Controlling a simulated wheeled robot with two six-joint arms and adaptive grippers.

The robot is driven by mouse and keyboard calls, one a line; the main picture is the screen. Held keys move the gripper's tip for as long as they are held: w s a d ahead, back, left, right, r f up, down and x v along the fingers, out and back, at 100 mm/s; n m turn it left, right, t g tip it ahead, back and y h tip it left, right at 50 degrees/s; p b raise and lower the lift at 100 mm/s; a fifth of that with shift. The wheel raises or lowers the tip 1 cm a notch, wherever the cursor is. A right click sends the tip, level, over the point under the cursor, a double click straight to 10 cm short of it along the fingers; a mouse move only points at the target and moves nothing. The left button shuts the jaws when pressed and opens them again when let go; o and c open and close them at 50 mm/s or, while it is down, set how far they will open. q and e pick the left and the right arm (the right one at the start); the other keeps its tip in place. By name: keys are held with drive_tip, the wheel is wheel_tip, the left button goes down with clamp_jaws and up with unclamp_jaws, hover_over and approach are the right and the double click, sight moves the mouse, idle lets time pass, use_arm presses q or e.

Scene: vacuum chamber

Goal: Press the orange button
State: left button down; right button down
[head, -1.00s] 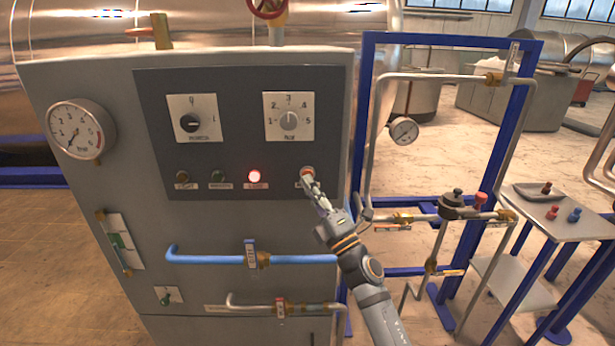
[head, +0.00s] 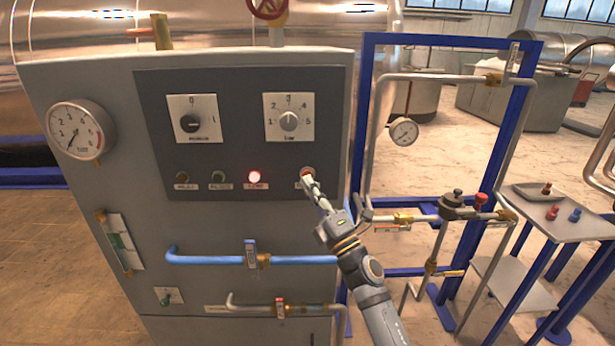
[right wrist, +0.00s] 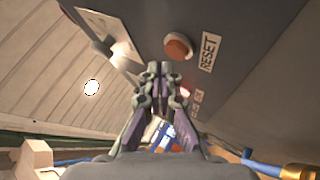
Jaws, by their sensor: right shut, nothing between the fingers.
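The orange-red button (right wrist: 178,46) sits in a pale ring on the dark panel, beside a label reading RESET. In the head view the button (head: 307,172) shows at the panel's lower right, partly covered by my right gripper. My right gripper (right wrist: 160,70) is shut and empty. Its fingertips (head: 308,181) are close to the button, and in the wrist view they appear just below it. I cannot tell whether they touch it. My left gripper is not in view.
The dark panel (head: 240,110) also has a lit red lamp (head: 254,177), two dark lamps and two knobs. A blue pipe (head: 205,259) runs below. A blue frame (head: 367,110) with pipes and a gauge (head: 404,131) stands close to the right of my arm.

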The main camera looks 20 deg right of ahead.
drive_tip(key=shift+w+d, duration=0.15)
drive_tip(key=shift+w, duration=0.3)
drive_tip(key=shift+w+d, duration=0.1)
drive_tip(key=shift+w, duration=0.3)
idle(0.7)
drive_tip(key=shift+s, duration=0.1)
drive_tip(key=shift+s+a, duration=0.2)
drive_tip(key=shift+s, duration=0.55)
drive_tip(key=s, duration=0.2)
drive_tip(key=s+a+p, duration=0.1)
drive_tip(key=s, duration=0.1)
drive_tip(key=shift+s+a+p, duration=0.2)
drive_tip(key=shift+s+p, duration=0.1)
drive_tip(key=shift+s, duration=0.1)
